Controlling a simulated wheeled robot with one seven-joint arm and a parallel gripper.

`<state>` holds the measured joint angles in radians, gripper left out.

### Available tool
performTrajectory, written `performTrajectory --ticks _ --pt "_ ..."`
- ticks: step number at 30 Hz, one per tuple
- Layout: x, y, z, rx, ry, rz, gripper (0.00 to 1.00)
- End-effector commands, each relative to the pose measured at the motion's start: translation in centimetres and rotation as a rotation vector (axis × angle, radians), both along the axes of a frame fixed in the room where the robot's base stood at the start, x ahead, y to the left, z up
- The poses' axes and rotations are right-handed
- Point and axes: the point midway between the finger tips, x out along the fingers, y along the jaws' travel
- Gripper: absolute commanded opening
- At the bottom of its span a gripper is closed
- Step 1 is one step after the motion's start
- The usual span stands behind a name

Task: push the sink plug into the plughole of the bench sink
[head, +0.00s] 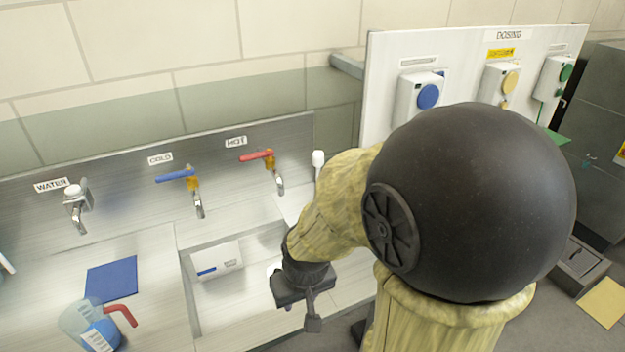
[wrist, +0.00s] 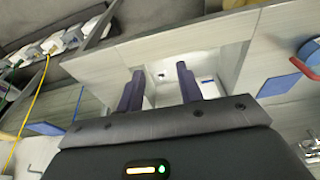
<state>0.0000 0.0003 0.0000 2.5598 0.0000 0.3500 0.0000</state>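The bench sink (head: 190,300) is a rectangular basin in the steel bench, partly hidden by my arm in the head view. My gripper (head: 312,322) hangs over its right side. In the wrist view my gripper (wrist: 159,78) has two dark fingers spread apart, with nothing visibly held between them. The pale basin (wrist: 225,65) lies beyond the fingertips, with a small dark mark on its floor between them. I cannot tell whether this mark is the plughole or the plug. A small white patch beside my gripper in the head view is too unclear to name.
A white box (head: 217,260) with a blue stripe stands in the basin. WATER, blue-lever COLD (head: 195,190) and red-lever HOT (head: 270,165) taps line the back. A blue cloth (head: 112,280) and a red-handled jug (head: 95,325) are left. A dosing panel (head: 385,60) stands right.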

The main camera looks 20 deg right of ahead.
Motion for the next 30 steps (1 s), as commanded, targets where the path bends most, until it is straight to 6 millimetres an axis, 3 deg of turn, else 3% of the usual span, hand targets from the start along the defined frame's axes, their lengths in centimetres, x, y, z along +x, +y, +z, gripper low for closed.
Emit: performTrajectory --ticks 9,10,12,16,23,30 --pt "0.0 0.0 0.0 0.0 0.0 0.0 0.36" --pt "0.0 0.0 0.0 0.0 0.0 0.0 0.38" --pt "0.1 0.0 0.0 0.0 -0.002 -0.002 0.52" --pt "1.3 -0.1 -0.1 0.009 -0.035 -0.029 0.52" --pt "7.6 -1.5 -0.9 0.026 -0.227 -0.18 0.52" --pt "14.9 -5.7 -1.1 -0.032 -0.523 -0.372 0.52"
